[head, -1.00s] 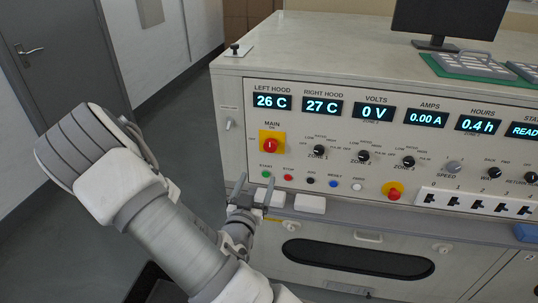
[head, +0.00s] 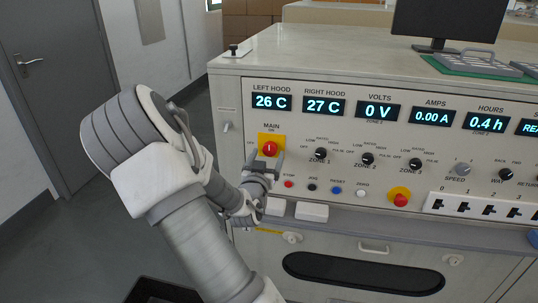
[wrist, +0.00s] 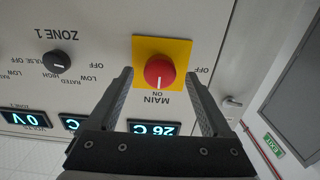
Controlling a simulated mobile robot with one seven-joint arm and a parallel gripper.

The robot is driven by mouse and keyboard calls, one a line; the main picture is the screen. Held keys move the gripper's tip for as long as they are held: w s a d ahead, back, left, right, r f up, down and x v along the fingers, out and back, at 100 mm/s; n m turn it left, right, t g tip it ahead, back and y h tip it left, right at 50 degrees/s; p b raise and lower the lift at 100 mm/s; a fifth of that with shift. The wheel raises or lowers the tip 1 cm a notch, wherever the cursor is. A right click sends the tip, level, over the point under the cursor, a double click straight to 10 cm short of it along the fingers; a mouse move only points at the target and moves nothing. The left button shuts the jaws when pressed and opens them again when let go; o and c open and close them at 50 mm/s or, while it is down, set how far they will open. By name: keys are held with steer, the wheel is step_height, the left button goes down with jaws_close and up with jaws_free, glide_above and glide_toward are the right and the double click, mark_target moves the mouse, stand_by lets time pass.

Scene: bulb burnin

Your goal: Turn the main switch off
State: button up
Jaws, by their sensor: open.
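The main switch (head: 270,149) is a red round knob on a yellow plate at the left of the panel. In the wrist view, which is upside down, the main switch (wrist: 159,72) has its white mark pointing towards the word ON. My gripper (head: 264,163) is just in front of and slightly below the switch in the head view. In the wrist view my gripper (wrist: 160,78) is open, with one finger on each side of the knob. The gap between fingers and knob looks clear; I cannot tell how deep the fingertips reach.
Small push buttons, including the red stop button (head: 289,184), sit below the switch. The zone 1 knob (head: 320,154) is to its right, and a red knob on yellow (head: 400,196) is farther right. Displays (head: 271,104) are above. A ledge (head: 380,222) runs below the panel.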

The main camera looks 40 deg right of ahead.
steer(key=shift+x, duration=1.3)
jaws_close()
